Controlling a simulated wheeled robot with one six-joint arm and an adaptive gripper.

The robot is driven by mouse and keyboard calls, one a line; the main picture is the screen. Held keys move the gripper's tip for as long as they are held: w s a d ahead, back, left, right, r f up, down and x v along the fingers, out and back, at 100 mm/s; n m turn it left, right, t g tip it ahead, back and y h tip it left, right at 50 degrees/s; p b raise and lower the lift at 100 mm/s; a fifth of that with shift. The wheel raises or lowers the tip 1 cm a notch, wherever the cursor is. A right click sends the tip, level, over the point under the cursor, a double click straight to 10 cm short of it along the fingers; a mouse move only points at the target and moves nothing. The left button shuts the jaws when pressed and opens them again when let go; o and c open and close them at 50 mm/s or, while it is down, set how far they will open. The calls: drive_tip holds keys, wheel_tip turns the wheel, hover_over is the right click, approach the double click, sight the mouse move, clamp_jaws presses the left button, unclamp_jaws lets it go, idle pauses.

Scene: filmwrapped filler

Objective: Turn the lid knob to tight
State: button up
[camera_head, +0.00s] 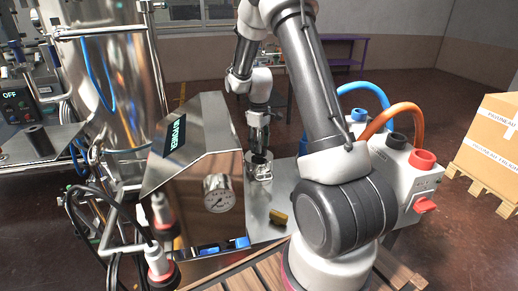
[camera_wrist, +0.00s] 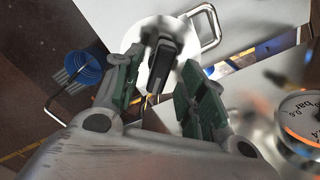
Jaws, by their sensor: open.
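A small metal pot (camera_head: 259,174) stands on the steel bench, under my arm in the head view. Its round silver lid (camera_wrist: 132,36) carries a black bar-shaped lid knob (camera_wrist: 162,66). Wire handles stick out on both sides of the pot in the wrist view. My gripper (camera_head: 260,141) points down over the pot. In the wrist view my gripper (camera_wrist: 163,72) is open, with one green-padded finger on each side of the knob. A gap shows between knob and right pad; contact on the left is unclear. The fingers hide part of the lid.
A pressure gauge (camera_head: 218,193) on the steel machine (camera_head: 200,150) stands close left of the pot. A small brass-coloured block (camera_head: 278,218) lies on the bench in front. A white unit with hoses (camera_head: 400,170) stands at right. A blue ribbed container (camera_wrist: 82,70) shows in the wrist view.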

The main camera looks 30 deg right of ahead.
drive_tip(key=shift+f, duration=1.25)
drive_tip(key=shift+c, duration=0.2)
clamp_jaws()
